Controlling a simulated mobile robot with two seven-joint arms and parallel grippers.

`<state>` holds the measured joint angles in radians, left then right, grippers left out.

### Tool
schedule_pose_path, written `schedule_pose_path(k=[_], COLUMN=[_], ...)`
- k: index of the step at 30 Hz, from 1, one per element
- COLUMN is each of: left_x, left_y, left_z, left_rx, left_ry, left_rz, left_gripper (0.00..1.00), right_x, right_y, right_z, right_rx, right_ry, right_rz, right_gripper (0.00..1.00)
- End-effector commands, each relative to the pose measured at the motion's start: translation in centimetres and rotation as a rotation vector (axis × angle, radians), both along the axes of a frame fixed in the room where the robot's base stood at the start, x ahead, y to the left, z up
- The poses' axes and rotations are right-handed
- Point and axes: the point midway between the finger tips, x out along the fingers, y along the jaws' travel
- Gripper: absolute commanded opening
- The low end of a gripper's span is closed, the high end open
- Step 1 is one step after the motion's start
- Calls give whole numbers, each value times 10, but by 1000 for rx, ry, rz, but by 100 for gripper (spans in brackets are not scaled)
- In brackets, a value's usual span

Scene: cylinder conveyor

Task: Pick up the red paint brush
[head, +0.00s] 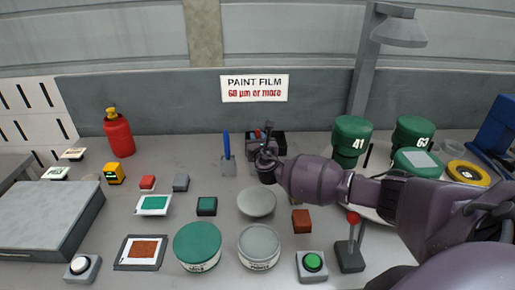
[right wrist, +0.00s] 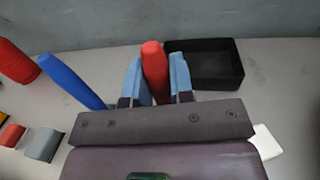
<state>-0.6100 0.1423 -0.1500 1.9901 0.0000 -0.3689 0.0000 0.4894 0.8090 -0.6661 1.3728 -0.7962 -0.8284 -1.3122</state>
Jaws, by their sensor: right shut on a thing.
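The red paint brush (right wrist: 154,68) stands between the blue fingers of my right gripper (right wrist: 156,80) in the right wrist view. Its red handle points up and away, and its lower end is hidden by the gripper body. My right gripper (head: 266,150) is shut on it; in the head view only a small bit of red shows beside the fingers. A blue-handled brush (head: 226,146) stands upright just left of the gripper, and its handle also shows in the right wrist view (right wrist: 72,80). My left gripper is not in view.
A black open box (right wrist: 205,65) lies close behind and right of the gripper. A red bottle (head: 118,134) stands at the left. Green containers (head: 351,138) stand at the right. Paint cans (head: 197,247) and a green button (head: 312,264) are at the front.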

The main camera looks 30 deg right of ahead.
Motion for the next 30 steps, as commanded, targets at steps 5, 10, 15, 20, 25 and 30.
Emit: schedule_pose_path(k=[5,10,15,20,25,30], left_x=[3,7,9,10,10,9], left_y=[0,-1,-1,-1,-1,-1], left_z=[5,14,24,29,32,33], left_rx=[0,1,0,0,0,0], left_ry=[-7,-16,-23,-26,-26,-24], left_rz=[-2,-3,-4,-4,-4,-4], left_gripper=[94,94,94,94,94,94], right_x=[0,0,1,0,0,0], right_y=[-1,0,0,0,0,0], right_z=[12,43,87,128,163,187], right_rx=[-2,0,-1,-1,-1,-1], right_ry=[-2,-5,-7,-5,-4,-2], right_rz=[0,1,2,2,1,1], right_gripper=[0,0,0,0,0,0])
